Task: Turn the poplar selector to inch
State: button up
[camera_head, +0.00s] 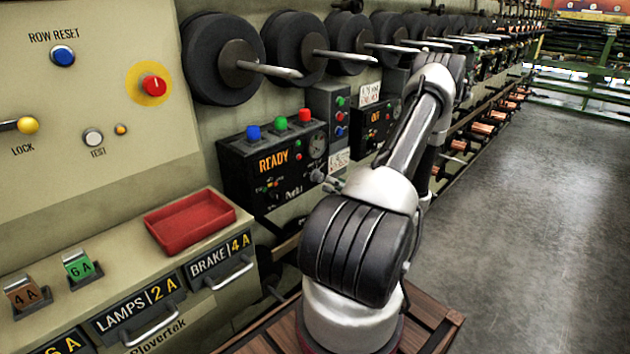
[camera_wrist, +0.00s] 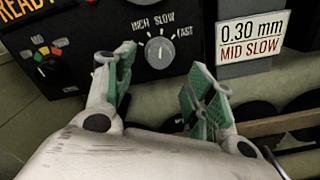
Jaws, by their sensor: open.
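The selector is a grey round knob (camera_wrist: 160,52) on a black panel (camera_wrist: 100,25) in the wrist view. The words INCH, SLOW and FAST are printed around its top, INCH at the left.
A white plate (camera_wrist: 250,38) reading 0.30 mm MID SLOW hangs right of the knob in the wrist view. In the head view, black spools (camera_head: 222,58) on rods project above the boxes. A red tray (camera_head: 190,222) sits on the cabinet at left. The floor (camera_head: 530,220) at right is clear.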

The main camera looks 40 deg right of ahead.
aim_at(321, 179)
jog(key=w, duration=0.6)
jog(key=shift+w+a, duration=0.3)
jog(key=shift+w, duration=0.05)
jog(key=shift+c, duration=0.3)
jog(key=c, duration=1)
